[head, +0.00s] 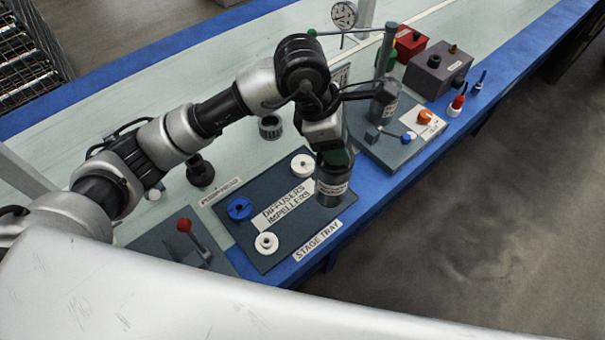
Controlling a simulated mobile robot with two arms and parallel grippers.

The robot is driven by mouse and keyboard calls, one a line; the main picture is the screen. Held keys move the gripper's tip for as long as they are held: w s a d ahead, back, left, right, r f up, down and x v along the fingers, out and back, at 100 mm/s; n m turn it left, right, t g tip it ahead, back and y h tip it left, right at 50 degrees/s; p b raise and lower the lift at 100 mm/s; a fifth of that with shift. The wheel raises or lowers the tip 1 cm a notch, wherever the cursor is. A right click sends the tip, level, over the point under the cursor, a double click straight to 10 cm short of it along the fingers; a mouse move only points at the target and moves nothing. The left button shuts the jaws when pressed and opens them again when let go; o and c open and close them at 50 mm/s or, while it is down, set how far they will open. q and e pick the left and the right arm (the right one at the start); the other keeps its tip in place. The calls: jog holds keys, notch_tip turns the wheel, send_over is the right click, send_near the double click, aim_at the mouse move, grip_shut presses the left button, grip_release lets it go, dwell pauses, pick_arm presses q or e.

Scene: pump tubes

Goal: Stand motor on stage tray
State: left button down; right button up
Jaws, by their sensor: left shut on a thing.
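My left gripper (335,152) reaches in from the left and is shut on the motor (333,190), a dark grey cylinder with a pale label band. The motor is upright over the right end of the dark stage tray (262,193). I cannot tell whether its base touches the tray. Its top is partly hidden by the gripper. The tray also holds a blue wheel (239,208), a white ring part (303,164) at the back and another white ring part (266,243) at the front. My right gripper is not in view.
Right of the tray is a grey fixture plate (385,150) with a post, a grey cylinder and an orange knob. A red box (409,45) and a grey box (437,70) stand behind. A red-knobbed lever (188,231) is left of the tray. A dark round part (200,171) stands behind it.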

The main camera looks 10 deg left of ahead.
pick_arm(q)
jog(key=w+a+f+p, duration=0.1)
jog(key=a+f+p, duration=0.1)
jog(key=a+f, duration=0.8)
jog(key=shift+w+a, duration=0.4)
jog(key=shift+a, duration=0.1)
jog(key=shift+f, duration=0.1)
jog(key=shift+f, duration=0.15)
jog(key=c, duration=0.7)
grip_release()
jog(key=shift+s+f, duration=0.15)
jog(key=shift+f, duration=0.05)
jog(key=shift+o, duration=1.3)
jog(key=shift+s, duration=0.1)
